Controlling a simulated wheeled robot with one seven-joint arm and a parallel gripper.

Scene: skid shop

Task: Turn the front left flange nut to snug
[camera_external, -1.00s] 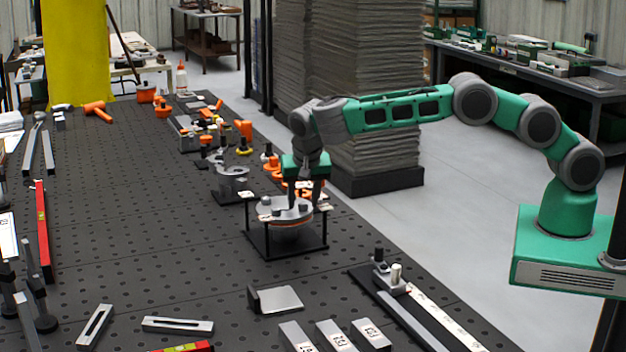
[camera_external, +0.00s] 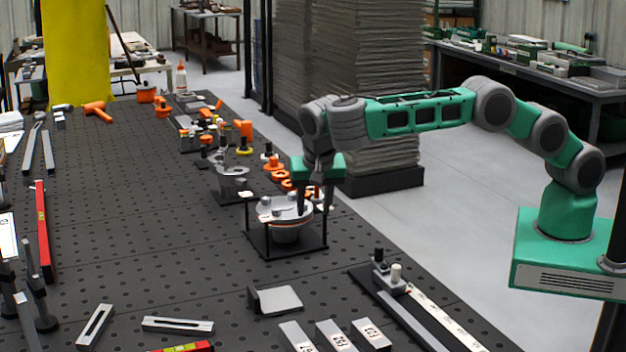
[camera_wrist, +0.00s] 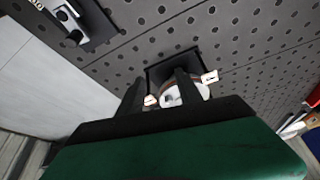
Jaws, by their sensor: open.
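A round grey flange (camera_external: 270,213) sits on a black square stand (camera_external: 268,256) on the perforated table. Small nut or bolt shapes stand on its top, too small to tell apart; the front left nut cannot be singled out. Pale tags show at its edges, one of them (camera_wrist: 210,77) in the wrist view. My gripper (camera_external: 315,208) points down over the right side of the flange, its fingers apart. In the wrist view my gripper's (camera_wrist: 160,82) two dark fingers partly hide the pale flange (camera_wrist: 187,95). Contact with a nut cannot be seen.
Orange and grey clamps (camera_external: 232,180) stand behind the flange. A small plate with an upright edge (camera_external: 278,300) and labelled blocks (camera_external: 337,336) lie in front. A rail with a knob (camera_external: 397,290) is at the right edge.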

